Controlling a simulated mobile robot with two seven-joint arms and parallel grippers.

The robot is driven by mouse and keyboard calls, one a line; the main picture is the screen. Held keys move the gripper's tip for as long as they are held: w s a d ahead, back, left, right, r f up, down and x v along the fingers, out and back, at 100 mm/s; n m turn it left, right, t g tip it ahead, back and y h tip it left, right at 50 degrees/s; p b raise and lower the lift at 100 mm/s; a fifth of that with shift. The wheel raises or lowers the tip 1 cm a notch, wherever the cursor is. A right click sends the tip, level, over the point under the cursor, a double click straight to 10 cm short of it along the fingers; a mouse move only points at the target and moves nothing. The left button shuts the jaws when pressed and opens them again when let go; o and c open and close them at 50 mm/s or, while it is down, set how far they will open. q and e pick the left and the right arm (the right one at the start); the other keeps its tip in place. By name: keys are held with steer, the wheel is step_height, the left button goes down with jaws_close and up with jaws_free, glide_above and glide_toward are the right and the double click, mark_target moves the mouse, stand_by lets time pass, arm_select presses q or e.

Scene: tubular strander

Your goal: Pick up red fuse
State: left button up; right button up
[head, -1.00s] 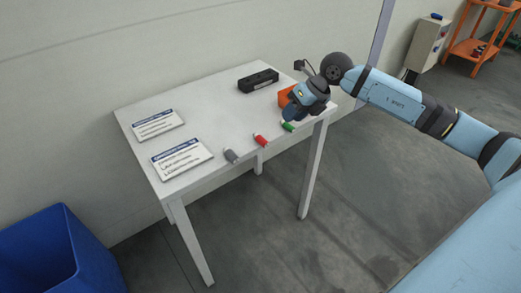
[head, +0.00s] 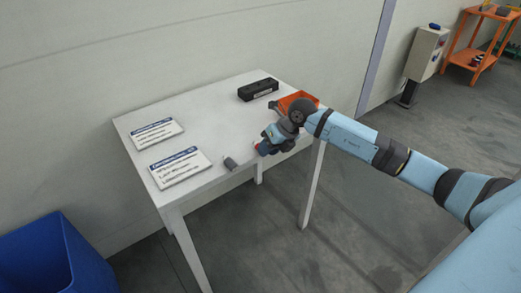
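The red fuse (head: 258,147) lies at the front edge of the white table, and only a small red bit of it shows. My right gripper (head: 265,147) is right at it, pointing down and to the left, and covers most of it. Whether its fingers are open or shut on the fuse cannot be told at this size. A grey fuse (head: 230,163) lies to the left on the same edge. The green fuse is hidden behind my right gripper and wrist. My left gripper is not in view.
The white table (head: 205,115) holds two instruction cards (head: 156,133) (head: 180,168), a black block (head: 258,90) at the back and an orange tray (head: 306,97) partly behind my wrist. A blue bin (head: 70,255) stands at lower left. The table's middle is clear.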

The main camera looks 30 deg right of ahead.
steer(key=shift+w+f, duration=0.1)
steer(key=shift+f, duration=0.1)
steer(key=shift+c, duration=0.4)
steer(key=c, duration=0.4)
steer(key=shift+o, duration=0.2)
steer(key=shift+r, duration=0.1)
